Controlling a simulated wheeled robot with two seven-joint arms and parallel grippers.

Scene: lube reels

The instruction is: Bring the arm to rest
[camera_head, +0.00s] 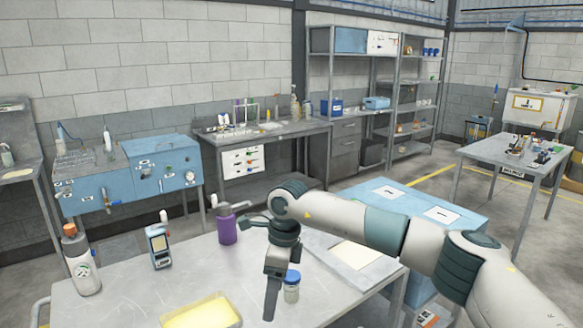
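My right arm (340,220) comes in from the right edge and reaches across above the metal table (120,300). Its gripper (270,303) points down over the front of the table. The fingers are seen edge-on as one dark bar, so any gap between them is hidden. A small jar with a blue lid (291,291) stands just right of the gripper; I cannot tell if they touch. My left arm and gripper are not in view.
On the table are a purple bottle (227,226), a handheld meter (159,246), a white bottle with an orange cap (82,262), a yellow-filled tray (236,318) and a flat plate with a pale sheet (355,254). A blue cabinet (370,190) stands behind my arm.

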